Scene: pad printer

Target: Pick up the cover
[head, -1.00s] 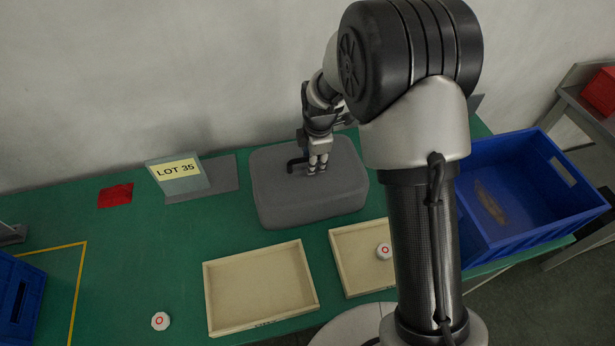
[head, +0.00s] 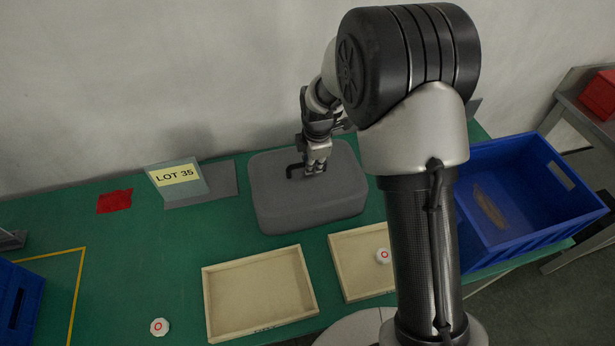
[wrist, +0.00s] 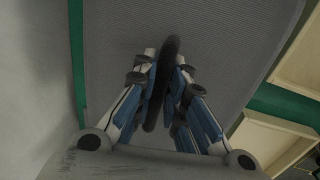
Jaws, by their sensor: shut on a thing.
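The cover (head: 312,205) is a large grey box-like piece with rounded edges and a dark handle (head: 293,170) on top. It stands on the green table at the back middle. My gripper (head: 316,170) is over its top, at the handle. In the wrist view my gripper (wrist: 163,88) has its blue-and-grey fingers shut on the dark handle (wrist: 170,55), one on each side. The cover's grey top (wrist: 215,40) fills most of that view. What is under the cover is hidden.
Two shallow wooden trays (head: 208,300) stand in front; the right one holds a white round piece (head: 384,256). Another round piece (head: 159,327) lies at front left. A LOT 35 sign (head: 178,178) and red cloth (head: 115,201) are left. A blue crate (head: 530,225) is right.

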